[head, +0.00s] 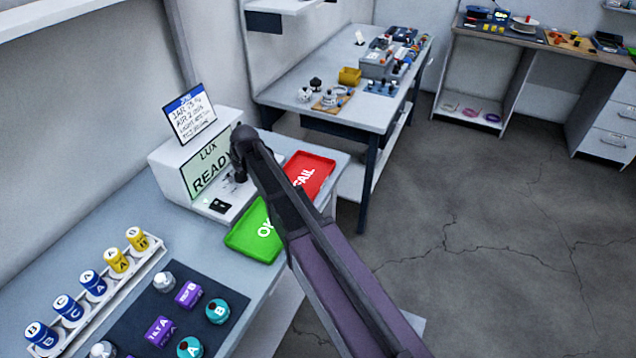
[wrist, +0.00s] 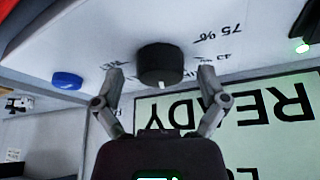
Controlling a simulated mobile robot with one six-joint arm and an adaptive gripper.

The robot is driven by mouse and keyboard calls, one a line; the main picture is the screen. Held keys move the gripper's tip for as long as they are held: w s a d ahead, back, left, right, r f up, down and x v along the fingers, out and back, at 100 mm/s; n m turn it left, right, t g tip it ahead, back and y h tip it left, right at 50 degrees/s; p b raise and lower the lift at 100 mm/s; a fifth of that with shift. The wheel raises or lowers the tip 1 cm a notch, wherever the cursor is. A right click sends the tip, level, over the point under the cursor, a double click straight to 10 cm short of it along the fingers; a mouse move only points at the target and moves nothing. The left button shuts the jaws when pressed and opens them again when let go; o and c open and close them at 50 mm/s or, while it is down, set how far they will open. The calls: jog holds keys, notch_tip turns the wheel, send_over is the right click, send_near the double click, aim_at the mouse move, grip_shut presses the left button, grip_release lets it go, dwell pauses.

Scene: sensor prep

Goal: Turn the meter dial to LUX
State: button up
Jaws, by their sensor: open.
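The meter (head: 168,165) is a white box on the bench in the head view, its green screen (head: 205,172) reading LUX and READY. In the wrist view the screen (wrist: 240,115) shows upside down. The dial (wrist: 160,64) is a round black knob with a white mark on its edge. My gripper (wrist: 165,82) is open, with one finger on each side of the dial. I cannot tell whether the fingers touch it. Printed labels around the dial are partly covered.
A blue button (wrist: 67,80) is beside the dial. A green OK tray (head: 240,241) and a red FAIL tray (head: 318,172) lie near the meter under my arm. A sign (head: 190,115) stands on the meter. A rack of batteries (head: 150,258) and a dark mat (head: 200,335) are nearer.

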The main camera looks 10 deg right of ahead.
jog(key=shift+a+m+t+h, duration=0.1)
jog(key=shift+m+t+h, duration=0.4)
jog(key=shift+m, duration=1.3)
jog(key=w+a+p+v, duration=0.1)
jog(key=p+v, duration=1.2)
jog(key=v, duration=0.1)
jog(key=s+d+m+g+h, duration=0.1)
jog(key=s+d+g, duration=0.3)
jog(key=s+d, duration=1.2)
jog(key=shift+s+d+f+m, duration=0.25)
jog(key=shift+d+f+m, duration=0.2)
jog(key=shift+d, duration=1.45)
jog(key=shift+g, duration=0.5)
jog(key=s+d, duration=0.1)
jog(key=s, duration=0.1)
jog(key=s+d, duration=0.1)
jog(key=s, duration=0.1)
jog(key=shift+d, duration=0.3)
